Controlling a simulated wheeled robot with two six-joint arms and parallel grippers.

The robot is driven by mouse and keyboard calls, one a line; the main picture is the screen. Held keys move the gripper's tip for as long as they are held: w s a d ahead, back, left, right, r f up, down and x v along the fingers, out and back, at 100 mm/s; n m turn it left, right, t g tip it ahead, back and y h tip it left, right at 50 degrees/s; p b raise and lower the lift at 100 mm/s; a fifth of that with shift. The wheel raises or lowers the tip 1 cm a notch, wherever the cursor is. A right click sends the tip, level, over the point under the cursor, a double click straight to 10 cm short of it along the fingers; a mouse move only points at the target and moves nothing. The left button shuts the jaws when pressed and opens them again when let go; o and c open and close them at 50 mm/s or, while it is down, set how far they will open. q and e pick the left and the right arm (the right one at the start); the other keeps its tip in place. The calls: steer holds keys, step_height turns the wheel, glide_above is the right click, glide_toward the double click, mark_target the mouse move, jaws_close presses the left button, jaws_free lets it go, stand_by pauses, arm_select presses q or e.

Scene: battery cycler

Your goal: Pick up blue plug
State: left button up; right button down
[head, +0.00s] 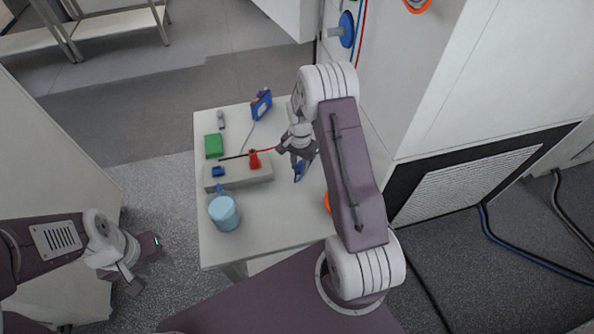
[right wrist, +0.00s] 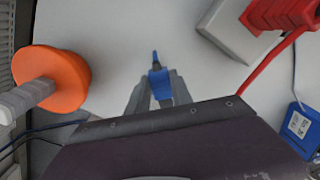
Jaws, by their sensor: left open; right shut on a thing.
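The blue plug (right wrist: 158,82) is between the fingers of my right gripper (right wrist: 160,98) in the right wrist view, its thin tip pointing away from the gripper. In the head view the blue plug (head: 299,173) shows below my right gripper (head: 300,158), over the right part of the white table. My right gripper is shut on it. I cannot tell whether the plug still touches the table. My left gripper (head: 143,266) is open and empty, off the table's left side.
On the table (head: 285,222) stand a light blue mug (head: 224,214), a grey box (head: 243,180) with a red plug (head: 254,159), a green box (head: 213,146) and a blue device (head: 261,104). An orange piece (right wrist: 62,78) lies close by the right gripper. A white cabinet (head: 425,75) stands at right.

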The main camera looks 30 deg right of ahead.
steer(key=s+d+r+b, duration=0.1)
steer(key=s+d+r, duration=0.4)
steer(key=s, duration=0.4)
steer(key=shift+s+r, duration=0.2)
steer(key=shift+r, duration=0.4)
steer(key=shift+a, duration=0.1)
